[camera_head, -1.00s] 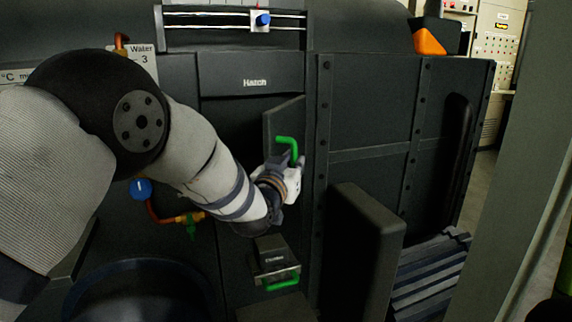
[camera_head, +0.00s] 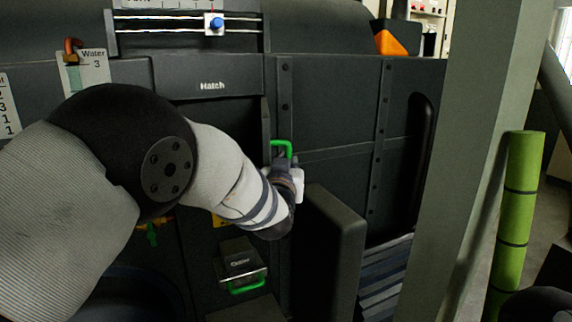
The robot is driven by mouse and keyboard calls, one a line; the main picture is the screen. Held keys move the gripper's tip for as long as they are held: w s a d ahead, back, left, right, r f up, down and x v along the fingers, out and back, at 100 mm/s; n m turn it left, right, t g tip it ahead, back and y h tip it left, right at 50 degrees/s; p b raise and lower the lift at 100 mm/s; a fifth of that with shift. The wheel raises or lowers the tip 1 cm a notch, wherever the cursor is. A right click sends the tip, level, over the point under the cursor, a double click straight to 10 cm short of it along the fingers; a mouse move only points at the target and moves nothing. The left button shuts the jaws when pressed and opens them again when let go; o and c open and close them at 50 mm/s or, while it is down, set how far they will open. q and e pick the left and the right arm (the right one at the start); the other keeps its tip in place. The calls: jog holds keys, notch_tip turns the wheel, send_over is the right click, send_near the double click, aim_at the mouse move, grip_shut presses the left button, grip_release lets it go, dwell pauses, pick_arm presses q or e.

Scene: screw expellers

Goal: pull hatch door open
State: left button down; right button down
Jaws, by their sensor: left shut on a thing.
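The hatch door (camera_head: 266,128) is swung out below the panel labelled "Hatch" (camera_head: 212,86) and shows nearly edge-on. The dark opening lies to its left, partly hidden by my arm. A green handle (camera_head: 283,146) sits on the door's right side. My left gripper (camera_head: 282,160) is shut on the green handle, its fingers at the handle's lower part.
A dark box-like block (camera_head: 335,240) stands right of my left gripper. A lower drawer with a green handle (camera_head: 246,287) is below. A grey post (camera_head: 480,130) and a green roll (camera_head: 518,210) stand at the right.

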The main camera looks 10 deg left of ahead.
pick_arm(q)
jog(key=c, duration=1.9)
grip_release()
jog(key=shift+w, duration=0.1)
